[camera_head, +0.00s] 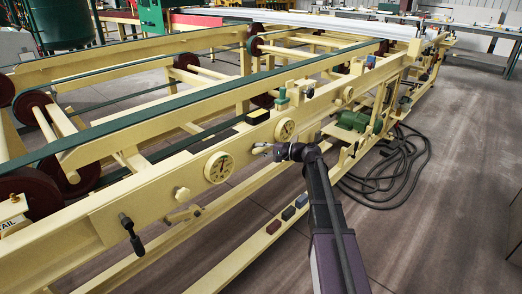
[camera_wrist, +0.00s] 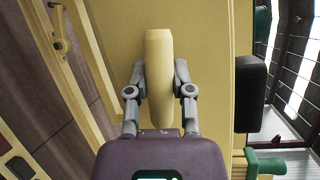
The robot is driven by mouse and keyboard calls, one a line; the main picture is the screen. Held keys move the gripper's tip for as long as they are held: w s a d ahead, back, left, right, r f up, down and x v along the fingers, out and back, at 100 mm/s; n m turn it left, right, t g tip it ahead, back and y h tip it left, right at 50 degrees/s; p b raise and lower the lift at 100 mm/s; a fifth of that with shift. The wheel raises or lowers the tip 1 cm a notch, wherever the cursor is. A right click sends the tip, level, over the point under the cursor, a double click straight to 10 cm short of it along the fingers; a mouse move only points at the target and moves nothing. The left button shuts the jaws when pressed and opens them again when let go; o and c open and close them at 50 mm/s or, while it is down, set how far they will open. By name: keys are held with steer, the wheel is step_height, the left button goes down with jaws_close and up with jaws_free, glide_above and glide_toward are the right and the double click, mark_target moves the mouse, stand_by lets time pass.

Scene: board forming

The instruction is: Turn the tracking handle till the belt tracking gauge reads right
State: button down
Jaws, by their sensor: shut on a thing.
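My gripper (camera_head: 264,150) is at the side of the cream machine frame, between two round dial gauges. In the wrist view its two grey fingers (camera_wrist: 160,80) are shut on a pale yellow bar-shaped handle (camera_wrist: 158,50), one finger on each side. I take this to be the tracking handle; in the head view it is mostly hidden by the gripper. A larger dial gauge (camera_head: 219,167) is left of my gripper and a smaller dial gauge (camera_head: 285,130) is above right. Their readings are too small to tell, and I cannot tell which is the belt tracking gauge.
A black-gripped crank (camera_head: 131,232) and a cream knob (camera_head: 182,193) stick out of the frame at left. Red and blue blocks (camera_head: 288,213) lie on the lower rail. A black hose (camera_head: 395,165) coils on the floor beside a green motor (camera_head: 352,120). Floor at right is open.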

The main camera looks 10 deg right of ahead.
steer(key=shift+m+b, duration=0.3)
steer(key=shift+f+m+y+b, duration=0.1)
steer(key=shift+m+y+b, duration=0.6)
steer(key=shift+m+b, duration=0.25)
steer(key=shift+w+m+t+y+b, duration=0.1)
steer(key=shift+m+t+y+b, duration=0.45)
steer(key=shift+m, duration=0.9)
steer(key=shift+r, duration=0.2)
steer(key=shift+c, duration=2.4)
jaws_free()
steer(key=shift+h, duration=0.25)
